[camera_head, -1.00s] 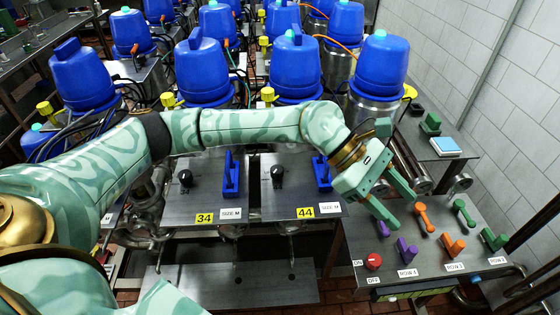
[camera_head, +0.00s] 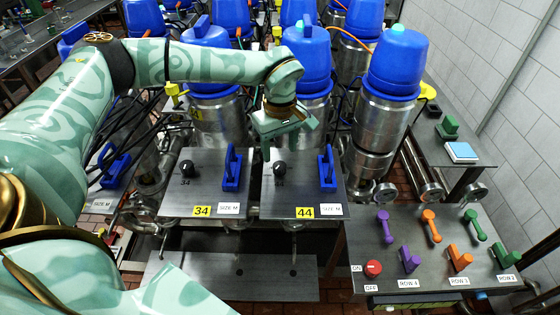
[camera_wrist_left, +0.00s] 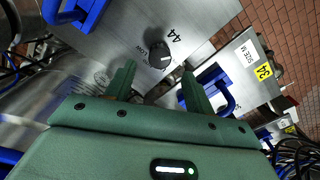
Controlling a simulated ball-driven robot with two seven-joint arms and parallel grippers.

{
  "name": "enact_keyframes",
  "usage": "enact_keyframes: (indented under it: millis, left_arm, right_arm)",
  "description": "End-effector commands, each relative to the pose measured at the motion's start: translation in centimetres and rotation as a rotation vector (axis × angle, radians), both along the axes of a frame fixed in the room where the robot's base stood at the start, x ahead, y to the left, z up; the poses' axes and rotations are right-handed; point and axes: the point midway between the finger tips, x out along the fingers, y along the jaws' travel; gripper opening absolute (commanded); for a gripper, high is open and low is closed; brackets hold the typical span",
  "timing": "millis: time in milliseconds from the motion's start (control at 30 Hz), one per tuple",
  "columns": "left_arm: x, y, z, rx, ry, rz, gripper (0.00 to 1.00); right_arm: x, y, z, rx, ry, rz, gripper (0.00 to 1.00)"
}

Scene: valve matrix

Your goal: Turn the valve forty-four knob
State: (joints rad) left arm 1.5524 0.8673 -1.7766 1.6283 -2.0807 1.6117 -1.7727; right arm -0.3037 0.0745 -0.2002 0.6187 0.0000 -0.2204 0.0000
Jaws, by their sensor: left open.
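The valve forty-four knob (camera_head: 279,169) is a small black dial on a grey metal panel (camera_head: 300,198) with a yellow 44 label (camera_head: 304,212). My left gripper (camera_head: 287,145) is open and empty, just above and behind this knob. In the left wrist view the black knob (camera_wrist_left: 160,55), with 44 marked beside it, lies beyond the fingertips of my left gripper (camera_wrist_left: 158,80), roughly between them. The fingers do not appear to touch it. My right gripper is not in view.
A blue handle (camera_head: 327,168) stands on the same panel, right of the knob. The 34 panel (camera_head: 203,192) with its own blue handle (camera_head: 232,168) is at the left. Blue-topped tanks (camera_head: 308,58) stand behind. A console (camera_head: 440,260) with coloured levers is at the right.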

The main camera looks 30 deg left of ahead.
Motion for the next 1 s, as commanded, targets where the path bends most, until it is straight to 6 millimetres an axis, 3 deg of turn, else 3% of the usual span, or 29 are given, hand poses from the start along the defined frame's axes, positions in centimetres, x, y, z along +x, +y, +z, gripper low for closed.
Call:
enact_keyframes:
  millis: [100,300,667,800,833,1000]
  left_arm:
    - [-0.1,0.0,-2.6,0.000,0.004,0.001,0.54]
    - [0.0,0.0,-5.1,-0.001,0.000,-0.001,0.54]
    - [0.0,0.0,-5.6,-0.001,-0.002,0.000,0.54]
    - [0.0,0.0,-5.6,-0.001,-0.002,0.000,0.15]
    - [0.0,0.0,-5.6,-0.002,-0.001,0.000,0.09]
    - [0.0,0.0,-5.6,-0.001,0.000,0.003,0.09]
  right_arm:
    - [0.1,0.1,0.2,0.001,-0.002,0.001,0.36]
    - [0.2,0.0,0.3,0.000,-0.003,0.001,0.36]
    - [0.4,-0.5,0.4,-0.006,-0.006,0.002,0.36]
    - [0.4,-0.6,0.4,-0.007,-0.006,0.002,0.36]
    - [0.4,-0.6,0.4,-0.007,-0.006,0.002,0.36]
    - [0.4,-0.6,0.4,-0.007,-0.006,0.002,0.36]
